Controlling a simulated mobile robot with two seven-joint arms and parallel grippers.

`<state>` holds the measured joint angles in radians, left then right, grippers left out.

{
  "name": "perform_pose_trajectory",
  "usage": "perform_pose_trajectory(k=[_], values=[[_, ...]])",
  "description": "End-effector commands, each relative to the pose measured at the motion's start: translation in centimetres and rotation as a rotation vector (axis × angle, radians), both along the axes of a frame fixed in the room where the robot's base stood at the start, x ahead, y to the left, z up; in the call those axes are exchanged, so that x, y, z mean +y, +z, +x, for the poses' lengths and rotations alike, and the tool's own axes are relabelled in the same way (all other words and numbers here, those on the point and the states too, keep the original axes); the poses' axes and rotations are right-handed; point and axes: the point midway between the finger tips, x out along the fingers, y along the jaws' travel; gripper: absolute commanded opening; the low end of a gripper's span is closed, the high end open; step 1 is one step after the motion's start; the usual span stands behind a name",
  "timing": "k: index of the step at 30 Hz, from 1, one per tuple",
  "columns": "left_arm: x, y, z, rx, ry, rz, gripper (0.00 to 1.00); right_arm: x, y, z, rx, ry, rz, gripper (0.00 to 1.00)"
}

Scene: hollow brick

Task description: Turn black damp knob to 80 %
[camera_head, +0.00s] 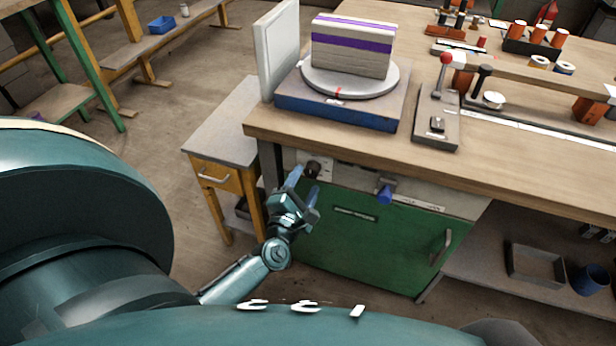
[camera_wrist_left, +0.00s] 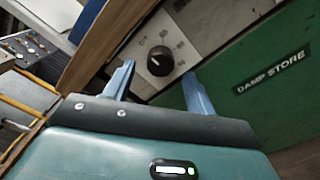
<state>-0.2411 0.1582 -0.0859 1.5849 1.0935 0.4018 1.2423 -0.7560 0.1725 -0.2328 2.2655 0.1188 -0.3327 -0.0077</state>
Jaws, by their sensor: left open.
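The black damp knob (camera_head: 312,168) sits on a pale panel under the front edge of the workbench, above the green cabinet door. In the left wrist view the knob (camera_wrist_left: 160,61) is round, with a white pointer mark and small printed symbols around it. My left gripper (camera_head: 303,182) is in front of the knob, its two blue fingers apart. My right gripper is not in view.
The green door (camera_head: 365,235), labelled "DAMP STORE" in the wrist view, has a handle at right. A small side table (camera_head: 222,140) stands left. The workbench (camera_head: 470,165) overhangs the panel.

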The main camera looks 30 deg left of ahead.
Motion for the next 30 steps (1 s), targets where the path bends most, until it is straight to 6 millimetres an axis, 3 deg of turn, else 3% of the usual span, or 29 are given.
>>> perform_pose_trajectory(k=[6, 16, 30], values=[[0.5, 0.0, 2.1, -0.001, 0.000, 0.001, 0.56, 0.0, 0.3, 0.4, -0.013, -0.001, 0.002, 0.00], [0.6, 0.0, 2.4, 0.001, -0.001, 0.002, 0.56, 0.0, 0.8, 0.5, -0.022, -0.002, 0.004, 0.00], [0.6, 0.0, 2.3, 0.000, 0.000, 0.002, 0.17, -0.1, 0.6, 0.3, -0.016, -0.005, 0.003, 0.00]])
